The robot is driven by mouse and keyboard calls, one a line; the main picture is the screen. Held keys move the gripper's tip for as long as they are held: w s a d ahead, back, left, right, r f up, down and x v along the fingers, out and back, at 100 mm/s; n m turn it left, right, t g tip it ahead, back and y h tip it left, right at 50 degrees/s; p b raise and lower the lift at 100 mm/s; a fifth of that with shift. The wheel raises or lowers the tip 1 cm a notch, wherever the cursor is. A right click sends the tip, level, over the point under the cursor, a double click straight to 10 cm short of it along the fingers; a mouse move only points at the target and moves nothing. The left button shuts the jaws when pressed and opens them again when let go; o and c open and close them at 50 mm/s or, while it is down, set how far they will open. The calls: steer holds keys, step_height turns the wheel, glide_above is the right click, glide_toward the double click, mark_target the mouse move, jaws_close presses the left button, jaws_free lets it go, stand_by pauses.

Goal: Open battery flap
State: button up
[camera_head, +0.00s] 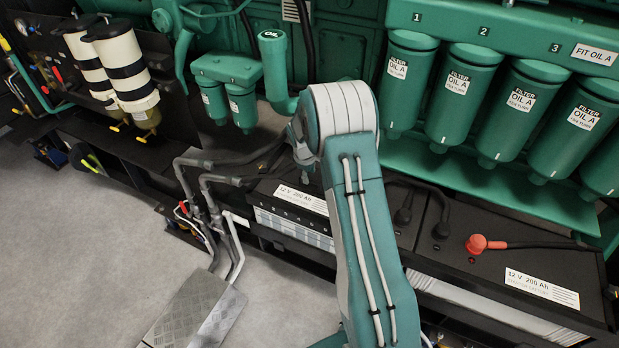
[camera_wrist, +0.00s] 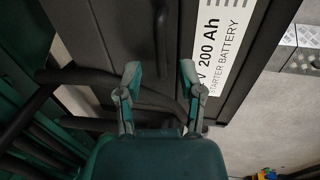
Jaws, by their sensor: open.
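The left starter battery (camera_head: 300,199) is a black box with a white "12 V 200 Ah" label, partly hidden behind my arm in the head view. The right battery (camera_head: 540,288) has a similar label. In the wrist view, a black battery top (camera_wrist: 135,25) with a white label lies beyond my gripper (camera_wrist: 160,88). My two fingers are spread apart with nothing seen between their tips. A slim black bar or cable (camera_wrist: 163,40) crosses the dark top just ahead of the fingers. I cannot tell which part is the flap.
Dark cables (camera_wrist: 95,85) run close by the fingers. A red terminal cap (camera_head: 484,243) with a black cable sits on the right battery. Green oil filters (camera_head: 458,100) hang behind. Grey pipes (camera_head: 208,205) stand at left. The grey floor at lower left is mostly clear.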

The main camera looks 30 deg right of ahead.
steer(key=shift+w+d+f, duration=0.1)
steer(key=shift+f, duration=0.5)
steer(key=shift+w+d+f, duration=0.1)
steer(key=shift+f, duration=0.5)
jaws_close()
steer(key=shift+r, duration=0.15)
